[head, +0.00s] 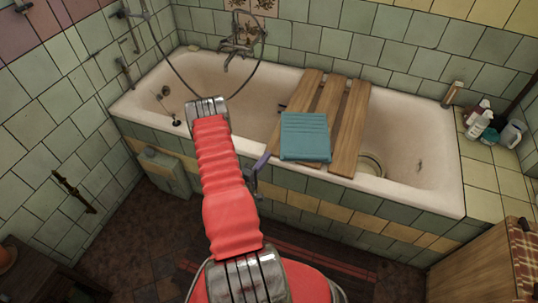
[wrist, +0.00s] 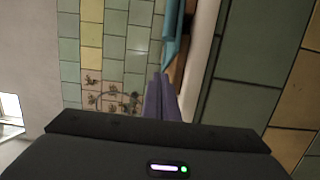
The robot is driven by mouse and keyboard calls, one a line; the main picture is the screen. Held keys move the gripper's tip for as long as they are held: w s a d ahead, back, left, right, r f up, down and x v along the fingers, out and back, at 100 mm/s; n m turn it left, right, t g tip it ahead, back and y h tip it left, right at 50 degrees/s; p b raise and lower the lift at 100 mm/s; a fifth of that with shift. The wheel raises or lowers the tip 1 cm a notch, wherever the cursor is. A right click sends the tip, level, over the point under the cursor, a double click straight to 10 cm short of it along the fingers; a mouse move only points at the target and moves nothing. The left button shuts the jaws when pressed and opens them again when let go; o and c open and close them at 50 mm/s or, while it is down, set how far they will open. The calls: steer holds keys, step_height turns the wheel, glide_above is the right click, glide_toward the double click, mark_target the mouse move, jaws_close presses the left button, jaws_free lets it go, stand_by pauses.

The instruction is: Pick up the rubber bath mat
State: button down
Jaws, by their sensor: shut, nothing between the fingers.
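The bath mat appears to be the folded teal piece (head: 305,137) with ridges. It lies on a wooden slatted rack (head: 350,125) across the bathtub, its front edge near the tub's front rim. My gripper (head: 263,160) shows as small purple fingers just left of the mat, partly hidden behind my red arm. In the wrist view the purple fingers (wrist: 162,98) are together and empty. The exact gap cannot be told.
The cream bathtub (head: 420,165) stands along the tiled wall. A tap with a hose (head: 238,47) is at its back. Several bottles (head: 482,122) stand on the right ledge. A pale box (head: 163,170) stands by the tub's left front. A wooden cabinet (head: 480,262) is at lower right.

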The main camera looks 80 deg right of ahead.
steer(key=v, duration=0.6)
steer(key=c, duration=2.5)
jaws_free()
steer(key=shift+a, duration=0.1)
steer(key=shift+c, duration=0.2)
